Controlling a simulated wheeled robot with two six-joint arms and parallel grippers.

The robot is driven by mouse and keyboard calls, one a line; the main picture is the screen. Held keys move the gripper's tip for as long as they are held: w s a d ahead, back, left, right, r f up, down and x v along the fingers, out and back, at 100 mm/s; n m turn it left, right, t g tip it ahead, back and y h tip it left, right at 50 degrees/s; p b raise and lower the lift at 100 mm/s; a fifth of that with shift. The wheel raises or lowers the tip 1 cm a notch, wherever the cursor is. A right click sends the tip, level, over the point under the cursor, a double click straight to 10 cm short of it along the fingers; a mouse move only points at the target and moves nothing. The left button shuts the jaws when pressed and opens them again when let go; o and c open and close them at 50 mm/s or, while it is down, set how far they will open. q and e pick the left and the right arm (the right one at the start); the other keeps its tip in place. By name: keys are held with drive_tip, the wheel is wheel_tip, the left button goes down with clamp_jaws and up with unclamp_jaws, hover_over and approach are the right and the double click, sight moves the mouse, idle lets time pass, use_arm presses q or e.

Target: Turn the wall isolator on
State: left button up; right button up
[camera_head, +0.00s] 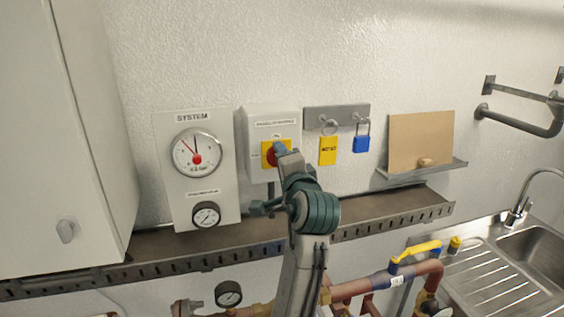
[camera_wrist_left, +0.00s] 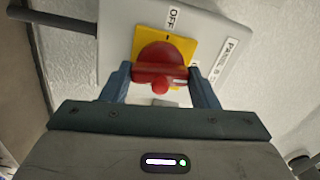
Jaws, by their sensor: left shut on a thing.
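The wall isolator (camera_head: 259,114) is a pale grey box on the wall, with a yellow plate (camera_head: 267,147) and a red rotary knob (camera_head: 271,156). In the left wrist view the red knob (camera_wrist_left: 160,62) sits on the yellow plate, with an OFF label (camera_wrist_left: 173,17) above it. My left gripper (camera_wrist_left: 160,84) is shut on the knob, a blue finger on each side. In the head view the gripper (camera_head: 281,154) partly covers the knob. I cannot tell which position the knob points to. My right gripper is not in view.
A gauge panel (camera_head: 178,125) is left of the isolator. A rack (camera_head: 314,115) with a yellow tag (camera_head: 328,151) and blue padlock (camera_head: 362,143) is to its right. A metal ledge (camera_head: 180,243) runs below, pipes (camera_head: 350,290) under it. A cabinet (camera_head: 50,120) stands far left.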

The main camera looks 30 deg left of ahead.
use_arm(q)
drive_tip(key=shift+m, duration=0.9)
drive_tip(key=o, duration=1)
drive_tip(key=shift+d, duration=0.1)
